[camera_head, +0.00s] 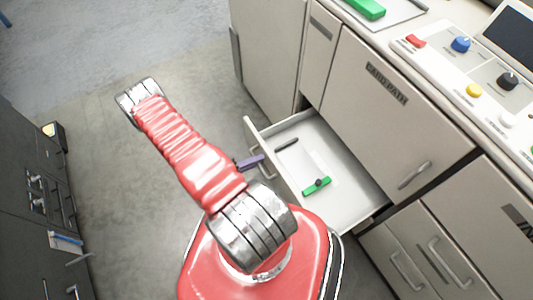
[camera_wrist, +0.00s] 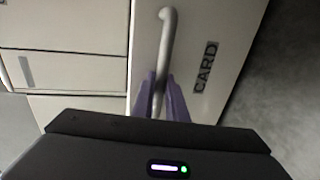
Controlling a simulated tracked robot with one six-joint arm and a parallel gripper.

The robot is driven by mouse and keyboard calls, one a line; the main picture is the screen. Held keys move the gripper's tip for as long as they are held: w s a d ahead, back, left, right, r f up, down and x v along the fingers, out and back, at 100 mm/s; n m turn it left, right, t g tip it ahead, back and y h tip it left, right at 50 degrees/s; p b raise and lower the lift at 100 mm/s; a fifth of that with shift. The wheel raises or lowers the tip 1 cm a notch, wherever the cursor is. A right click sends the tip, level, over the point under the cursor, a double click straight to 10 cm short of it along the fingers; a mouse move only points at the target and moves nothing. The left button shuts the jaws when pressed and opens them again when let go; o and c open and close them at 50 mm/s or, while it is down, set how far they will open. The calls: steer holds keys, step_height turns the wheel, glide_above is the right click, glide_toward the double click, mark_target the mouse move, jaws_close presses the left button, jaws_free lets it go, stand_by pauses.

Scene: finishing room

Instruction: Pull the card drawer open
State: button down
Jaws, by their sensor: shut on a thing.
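The card drawer (camera_head: 345,195) stands pulled out from the cabinet in the head view, its white inside showing. A green item (camera_head: 316,186) and a dark slim item (camera_head: 287,144) lie in it. The drawer front (camera_wrist: 205,35) fills much of the wrist view and carries a label reading CARD (camera_wrist: 205,67). Its grey bar handle (camera_wrist: 167,38) also shows in the head view (camera_head: 262,164). My gripper (camera_wrist: 160,100) has purple fingers and is shut on the handle, one finger on each side. In the head view my gripper (camera_head: 250,162) is at the drawer's front, partly hidden by my arm.
A control panel (camera_head: 470,80) with coloured knobs and a green block (camera_head: 365,8) are on the counter above. Closed drawers (camera_head: 425,255) with bar handles are at lower right. A dark cabinet (camera_head: 30,210) stands at left. Grey floor (camera_head: 110,190) lies open between.

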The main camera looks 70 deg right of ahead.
steer(key=shift+w+a+f, duration=0.15)
steer(key=shift+w+a, duration=0.3)
steer(key=shift+a, duration=0.3)
steer(key=c, duration=2)
jaws_free()
steer(key=shift+c, duration=0.2)
steer(key=shift+w, duration=0.1)
steer(key=shift+w, duration=0.1)
steer(key=v, duration=1.3)
steer(key=shift+w+a, duration=0.2)
steer(key=shift+w, duration=0.05)
